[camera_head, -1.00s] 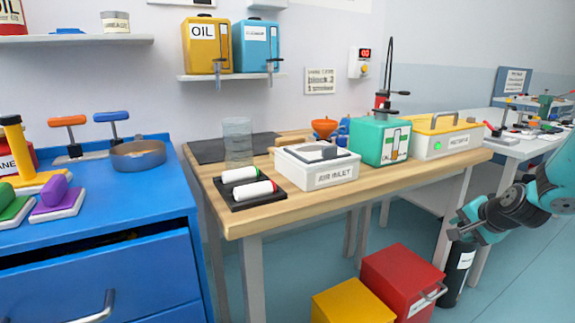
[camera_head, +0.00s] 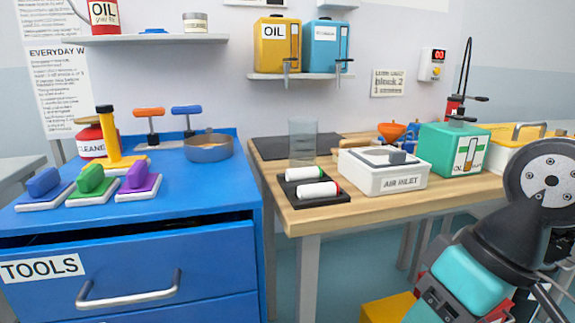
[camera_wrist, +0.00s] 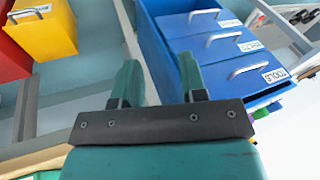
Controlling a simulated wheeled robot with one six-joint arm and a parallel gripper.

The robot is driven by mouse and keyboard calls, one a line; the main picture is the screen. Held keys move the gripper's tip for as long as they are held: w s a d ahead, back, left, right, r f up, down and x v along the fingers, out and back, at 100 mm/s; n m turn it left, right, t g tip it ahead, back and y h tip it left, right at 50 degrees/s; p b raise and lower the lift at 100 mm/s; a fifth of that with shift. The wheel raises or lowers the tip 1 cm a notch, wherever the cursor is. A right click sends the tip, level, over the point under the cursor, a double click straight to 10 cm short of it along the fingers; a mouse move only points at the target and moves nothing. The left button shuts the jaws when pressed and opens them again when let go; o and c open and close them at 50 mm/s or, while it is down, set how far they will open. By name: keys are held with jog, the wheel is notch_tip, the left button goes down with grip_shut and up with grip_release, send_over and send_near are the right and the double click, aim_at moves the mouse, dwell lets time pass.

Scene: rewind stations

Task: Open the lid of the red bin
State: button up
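The red bin (camera_wrist: 13,60) shows at the upper left edge of the wrist view, cut off by the frame. It stands beside the yellow bin (camera_wrist: 50,38). In the head view my arm covers most or all of the red bin. Its lid cannot be made out clearly now. My gripper (camera_wrist: 161,80) is open and empty, its two green fingers apart. It points at the side of the blue drawer cabinet and the floor, away from the red bin. The fingertips are out of sight in the head view.
The blue tool cabinet (camera_head: 95,252) stands at the left with its top drawer slightly open. The wooden workbench (camera_head: 330,212) carries a white air inlet box (camera_head: 385,180) and a green tank (camera_head: 440,150). The yellow bin (camera_head: 385,309) is under the bench. Floor shows between cabinet and bench.

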notch_tip(320, 180, up, 23)
jog(key=s+n+p, duration=0.1)
jog(key=s+p, duration=0.1)
jog(key=p, duration=2)
jog(key=shift+s+a+g+p, duration=0.3)
jog(key=shift+s+a+p, duration=0.05)
jog(key=shift+s+p, duration=0.05)
jog(key=shift+r, duration=0.25)
jog(key=shift+c, duration=1.2)
jog(key=shift+f, duration=0.15)
grip_shut()
